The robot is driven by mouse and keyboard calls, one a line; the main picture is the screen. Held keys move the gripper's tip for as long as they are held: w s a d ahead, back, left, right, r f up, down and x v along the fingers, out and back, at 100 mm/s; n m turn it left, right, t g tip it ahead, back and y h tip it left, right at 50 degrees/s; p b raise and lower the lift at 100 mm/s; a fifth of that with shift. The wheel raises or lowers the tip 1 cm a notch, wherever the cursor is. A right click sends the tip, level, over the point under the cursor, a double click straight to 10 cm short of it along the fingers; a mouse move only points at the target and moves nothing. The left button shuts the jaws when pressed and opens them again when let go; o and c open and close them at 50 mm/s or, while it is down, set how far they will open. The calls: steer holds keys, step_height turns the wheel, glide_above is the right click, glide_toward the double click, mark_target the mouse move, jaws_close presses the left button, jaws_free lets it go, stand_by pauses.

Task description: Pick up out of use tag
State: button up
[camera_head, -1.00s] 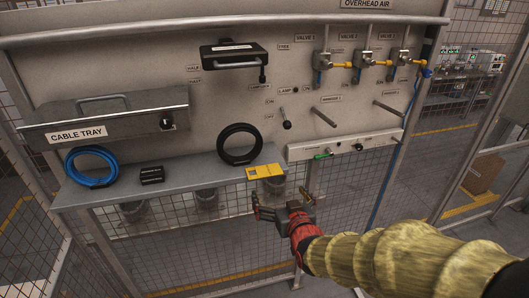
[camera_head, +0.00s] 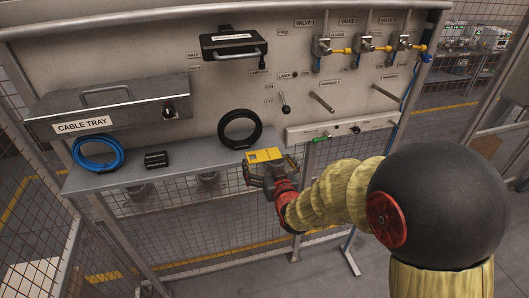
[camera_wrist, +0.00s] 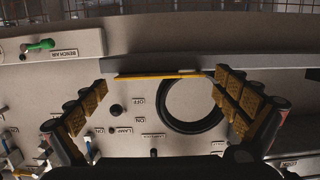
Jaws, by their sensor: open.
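The yellow tag (camera_head: 265,155) lies flat at the right end of the grey shelf, near its front edge. Its lettering is too small to read. My gripper (camera_head: 268,170) is just in front of the tag and covers its near part in the head view. In the wrist view, which looks upside down, the tag (camera_wrist: 158,77) is a thin yellow strip seen edge-on. It lies between the tips of my two open, padded fingers (camera_wrist: 160,86). The fingers hold nothing.
On the grey shelf (camera_head: 195,158) lie a black cable coil (camera_head: 222,130), a small black box (camera_head: 156,160) and a blue coil (camera_head: 82,161). The cable tray (camera_head: 120,107) is above left. A strip with a green handle (camera_head: 320,138) is on the right.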

steer(key=shift+x, duration=1)
steer(key=shift+c, duration=1.2)
steer(key=c, duration=0.5)
